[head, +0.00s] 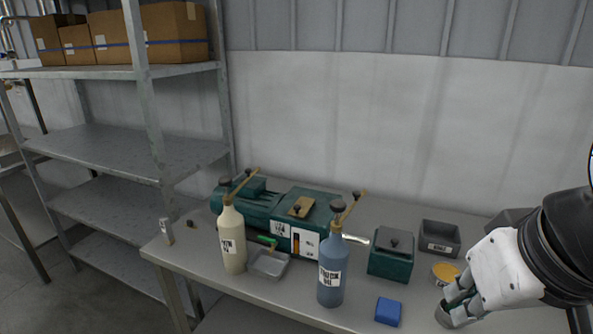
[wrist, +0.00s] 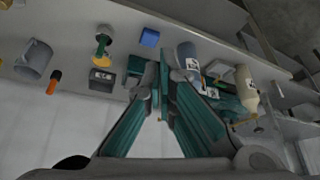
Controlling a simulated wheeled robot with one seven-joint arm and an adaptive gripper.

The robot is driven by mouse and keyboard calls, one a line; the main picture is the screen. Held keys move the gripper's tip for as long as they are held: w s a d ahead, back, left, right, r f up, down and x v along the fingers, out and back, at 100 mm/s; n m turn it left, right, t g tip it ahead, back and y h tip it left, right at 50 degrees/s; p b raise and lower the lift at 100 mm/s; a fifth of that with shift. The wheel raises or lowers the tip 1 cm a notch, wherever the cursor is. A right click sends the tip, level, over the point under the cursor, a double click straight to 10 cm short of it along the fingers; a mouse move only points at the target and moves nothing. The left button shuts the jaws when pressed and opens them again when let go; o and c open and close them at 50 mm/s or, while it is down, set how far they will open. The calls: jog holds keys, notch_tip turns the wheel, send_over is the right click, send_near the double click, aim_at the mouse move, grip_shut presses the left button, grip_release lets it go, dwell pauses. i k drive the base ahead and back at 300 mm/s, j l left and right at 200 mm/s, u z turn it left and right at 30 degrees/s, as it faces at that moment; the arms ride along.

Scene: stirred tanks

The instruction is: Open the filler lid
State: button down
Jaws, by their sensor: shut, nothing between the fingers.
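A tan lid (head: 301,207) with a dark knob lies on top of the green machine (head: 315,196) at the middle of the bench, and looks closed. I cannot tell for certain that it is the filler lid. The machine also shows in the wrist view (wrist: 226,100), partly behind a finger. A separate green box (head: 390,265) with a dark-knobbed top stands right of the machine; it shows in the wrist view (wrist: 134,66) beside the fingertips. My gripper (head: 452,304) is shut and empty, at the right front of the bench, apart from the machine; it also shows in the wrist view (wrist: 161,66).
A cream bottle (head: 232,240) and a blue bottle (head: 331,270) stand in front of the machine, with a shallow tray (head: 268,264) between them. A blue block (head: 388,311), a grey bin (head: 440,238) and a yellow-topped item (head: 446,271) are on the right. Shelving (head: 120,145) stands left.

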aim_at(302, 203)
jog(key=i+u, duration=0.45)
jog(key=i, duration=0.65)
